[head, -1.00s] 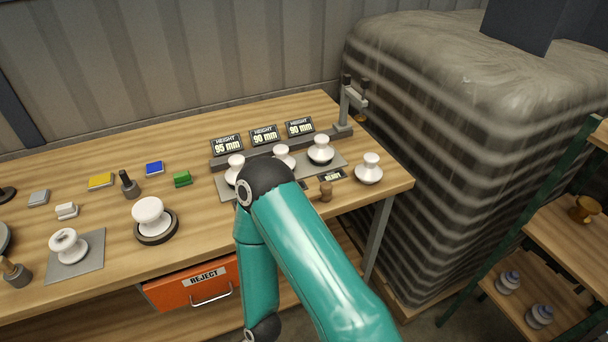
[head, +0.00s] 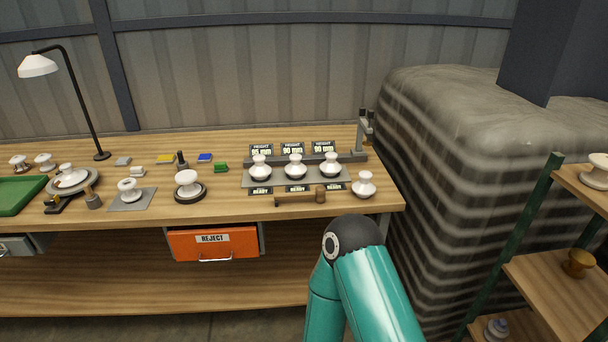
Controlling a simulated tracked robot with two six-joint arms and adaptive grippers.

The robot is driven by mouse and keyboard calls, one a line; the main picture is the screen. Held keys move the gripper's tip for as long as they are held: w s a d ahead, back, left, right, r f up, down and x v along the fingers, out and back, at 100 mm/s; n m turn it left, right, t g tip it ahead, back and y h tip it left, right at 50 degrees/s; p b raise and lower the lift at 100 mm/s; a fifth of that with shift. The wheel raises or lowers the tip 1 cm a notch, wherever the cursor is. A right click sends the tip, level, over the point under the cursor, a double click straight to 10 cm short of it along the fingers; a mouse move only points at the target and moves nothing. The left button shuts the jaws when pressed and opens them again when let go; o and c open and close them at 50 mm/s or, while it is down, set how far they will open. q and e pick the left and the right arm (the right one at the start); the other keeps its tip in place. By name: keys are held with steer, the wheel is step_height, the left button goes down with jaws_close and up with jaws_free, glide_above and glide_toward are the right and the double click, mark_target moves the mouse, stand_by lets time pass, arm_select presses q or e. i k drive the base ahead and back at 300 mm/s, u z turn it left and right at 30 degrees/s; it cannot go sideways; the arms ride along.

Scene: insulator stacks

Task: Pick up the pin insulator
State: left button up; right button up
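Several white insulators stand on the wooden bench, and I cannot tell by name which one is the pin insulator. Three stand in a row on the gauge plate: left (head: 260,168), middle (head: 295,167) and right (head: 330,167). One white insulator (head: 364,185) stands on bare wood right of the plate. Another (head: 187,184) sits on a round black base, and one (head: 129,189) on a grey mat. A brown insulator-like piece (head: 578,262) and a white one (head: 597,172) are on the right shelves. Neither gripper shows; only a teal arm of mine is in view.
The gauge displays (head: 291,149) read 95, 90 and 90 mm. A wooden mallet (head: 300,197) lies at the bench front. An orange REJECT drawer (head: 213,242) hangs below. A green tray (head: 18,193) and lamp (head: 70,85) are left. A wrapped stack (head: 450,200) stands right of the bench.

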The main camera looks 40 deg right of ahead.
mark_target(295, 169)
steer(key=z, duration=0.6)
steer(key=i, duration=0.95)
